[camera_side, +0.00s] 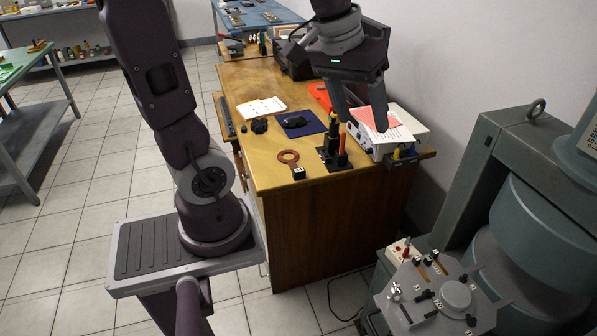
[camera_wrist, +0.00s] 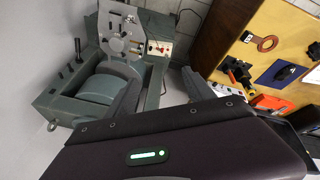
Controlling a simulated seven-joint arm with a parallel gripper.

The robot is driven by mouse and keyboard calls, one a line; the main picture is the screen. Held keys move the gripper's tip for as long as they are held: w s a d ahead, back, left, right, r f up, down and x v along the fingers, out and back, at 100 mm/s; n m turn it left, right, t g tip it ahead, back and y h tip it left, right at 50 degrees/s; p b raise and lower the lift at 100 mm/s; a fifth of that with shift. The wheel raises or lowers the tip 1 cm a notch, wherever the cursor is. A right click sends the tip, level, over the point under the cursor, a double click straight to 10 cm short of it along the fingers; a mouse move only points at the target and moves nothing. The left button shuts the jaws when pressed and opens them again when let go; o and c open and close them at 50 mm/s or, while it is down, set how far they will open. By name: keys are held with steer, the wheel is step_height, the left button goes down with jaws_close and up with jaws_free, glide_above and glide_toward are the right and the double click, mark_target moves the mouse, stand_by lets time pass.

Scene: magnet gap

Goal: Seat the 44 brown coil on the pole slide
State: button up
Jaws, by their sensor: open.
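The brown coil (camera_side: 288,157) is a flat ring with a short stem and a white tag. It lies on the wooden desk near its front edge; the tag's number is too small to read. It also shows in the wrist view (camera_wrist: 267,43) at the upper right. The green-grey magnet (camera_side: 535,235) stands at the right, with a grey plate (camera_side: 440,297) bearing a round knob and small fittings in front. I cannot tell which part is the pole slide. My gripper (camera_side: 362,119) is open and empty, high above the desk's right side, apart from the coil.
A black stand (camera_side: 331,150) with upright coloured tools is right of the coil.

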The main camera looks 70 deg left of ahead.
steer(key=w+a+f+n+g, duration=0.1)
steer(key=w+a+f+n, duration=0.3)
steer(key=a, duration=0.3)
steer(key=n+g, duration=0.3)
steer(key=n, duration=0.5)
glide_above(297, 169)
step_height(297, 169, down, 26)
steer(key=shift+a+f, duration=0.1)
steer(key=shift+f, duration=0.15)
steer(key=f, duration=0.7)
steer(key=shift+w+a, duration=0.2)
steer(key=shift+a, duration=0.05)
jaws_close()
